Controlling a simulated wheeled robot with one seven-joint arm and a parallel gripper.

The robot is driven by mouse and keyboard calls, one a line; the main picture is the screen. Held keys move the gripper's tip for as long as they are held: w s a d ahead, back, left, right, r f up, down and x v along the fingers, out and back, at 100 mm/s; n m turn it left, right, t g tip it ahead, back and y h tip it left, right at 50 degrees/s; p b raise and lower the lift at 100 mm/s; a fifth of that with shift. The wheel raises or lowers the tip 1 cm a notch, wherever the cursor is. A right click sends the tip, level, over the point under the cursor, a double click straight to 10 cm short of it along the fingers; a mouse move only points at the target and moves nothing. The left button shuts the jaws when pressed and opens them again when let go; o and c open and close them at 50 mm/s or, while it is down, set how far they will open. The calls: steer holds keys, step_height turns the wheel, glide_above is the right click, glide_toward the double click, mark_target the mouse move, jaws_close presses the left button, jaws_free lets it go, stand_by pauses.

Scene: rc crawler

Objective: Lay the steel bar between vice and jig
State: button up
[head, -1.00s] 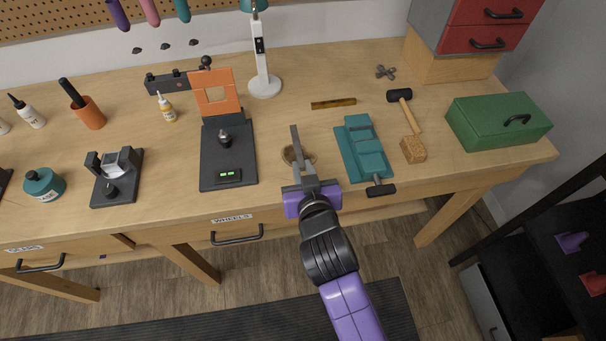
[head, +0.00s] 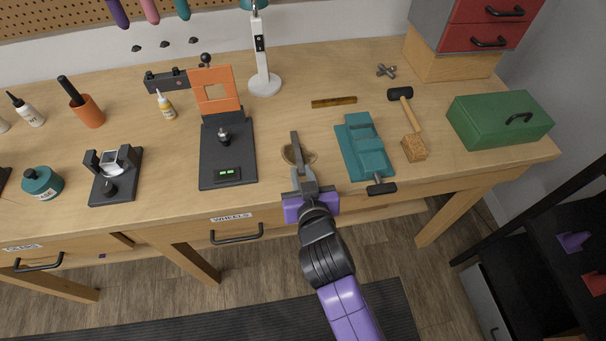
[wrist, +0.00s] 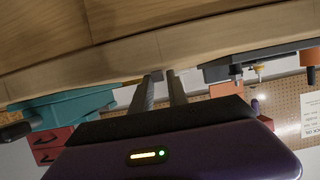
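My gripper (head: 301,176) is over the bench's front edge, between the teal vice (head: 366,152) on the right and the dark jig (head: 228,155) with its orange upright plate on the left. A narrow grey steel bar (head: 295,147) sticks out past the fingertips, pointing towards the back of the bench. In the wrist view, the two fingers are close together with a small grey end of the bar (wrist: 157,75) between their tips; most of it is hidden there. The vice also shows at the left of the wrist view (wrist: 70,108).
A brass-coloured strip (head: 334,102) lies further back. A mallet (head: 406,110), a green toolbox (head: 498,120) and a white lamp (head: 264,85) stand around. Bare wood lies between jig and vice.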

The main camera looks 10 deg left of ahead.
steer(key=shift+s+d+f, duration=0.1)
steer(key=shift+d+f, duration=0.15)
steer(key=shift+f, duration=0.4)
steer(key=shift+r+p, duration=0.45)
steer(key=shift+s+d, duration=0.2)
steer(key=shift+s, duration=0.15)
steer(key=v, duration=0.3)
steer(key=b+v, duration=0.1)
steer(key=v, duration=0.3)
steer(key=r+v, duration=0.1)
steer(key=v, duration=0.3)
steer(key=shift+a, duration=0.2)
steer(key=s+d+f, duration=0.4)
steer(key=s+d, duration=0.9)
steer(key=s+d+r+m+h, duration=0.1)
steer(key=s+d+r, duration=0.1)
steer(key=s, duration=0.2)
steer(key=s+d+r+m+t+h, duration=0.1)
steer(key=s+d+r, duration=0.2)
steer(key=s, duration=0.2)
steer(key=s+d+r+m+h, duration=0.1)
steer(key=s+d+r, duration=0.2)
steer(key=s, duration=0.1)
steer(key=shift+s+t+h, duration=0.3)
steer(key=shift+t+h, duration=0.1)
